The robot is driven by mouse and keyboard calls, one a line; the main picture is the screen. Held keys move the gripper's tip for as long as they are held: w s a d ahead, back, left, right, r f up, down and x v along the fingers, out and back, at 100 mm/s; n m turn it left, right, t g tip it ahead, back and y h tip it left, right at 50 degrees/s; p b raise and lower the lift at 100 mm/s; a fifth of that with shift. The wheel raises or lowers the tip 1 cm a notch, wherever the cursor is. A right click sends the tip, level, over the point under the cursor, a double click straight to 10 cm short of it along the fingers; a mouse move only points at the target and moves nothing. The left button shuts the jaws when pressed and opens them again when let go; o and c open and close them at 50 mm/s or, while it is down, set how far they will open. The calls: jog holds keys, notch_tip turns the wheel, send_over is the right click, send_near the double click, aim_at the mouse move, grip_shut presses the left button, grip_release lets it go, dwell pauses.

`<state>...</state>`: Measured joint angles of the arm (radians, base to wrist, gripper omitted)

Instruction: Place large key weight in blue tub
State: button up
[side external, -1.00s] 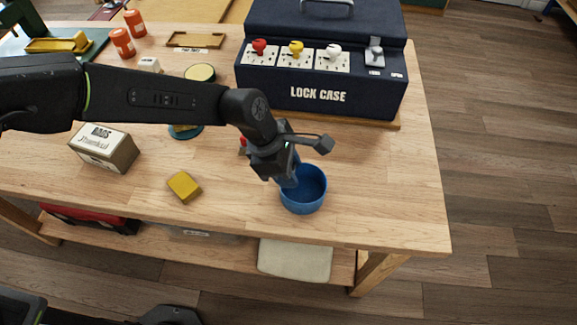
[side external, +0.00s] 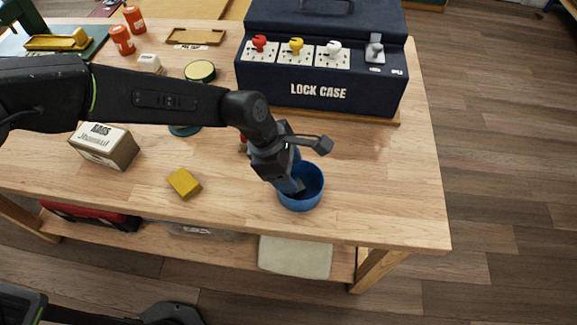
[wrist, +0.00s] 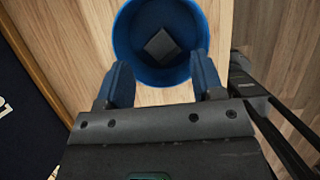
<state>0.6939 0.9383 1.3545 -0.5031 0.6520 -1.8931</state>
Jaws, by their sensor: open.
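The blue tub (side external: 302,190) stands upright on the table near its front edge. In the wrist view the tub (wrist: 122,40) is seen from above, with a dark grey block (wrist: 162,46), which looks like the large key weight, lying on its floor. My gripper (wrist: 158,85) is open, with its two blue fingers apart at the tub's near rim and nothing between them. In the side view my gripper (side external: 294,187) is low at the tub's left side, and the fingertips are partly hidden by the tub and wrist.
The dark lock case (side external: 320,95) stands behind the tub. A yellow block (side external: 184,183) and a labelled box (side external: 105,146) lie to the left. A small red item sits behind my wrist. The table right of the tub is clear.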

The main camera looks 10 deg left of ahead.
jog(key=shift+r, duration=0.3)
jog(key=a+r+m+t, duration=0.2)
jog(key=a+r+m, duration=0.2)
jog(key=a+r, duration=1.4)
jog(key=s+a+r+m+t+y, duration=0.1)
jog(key=s+a+r+m, duration=0.4)
jog(key=a, duration=0.3)
jog(key=s+a+r+m+t+y, duration=0.1)
jog(key=s+a+r+m+y, duration=0.2)
jog(key=s+a, duration=0.4)
jog(key=s+a+f+m+t, duration=0.1)
jog(key=s+a+f+m, duration=0.2)
jog(key=s+a+m, duration=0.3)
jog(key=shift+s+a+t, duration=0.3)
jog(key=shift+s+a, duration=0.3)
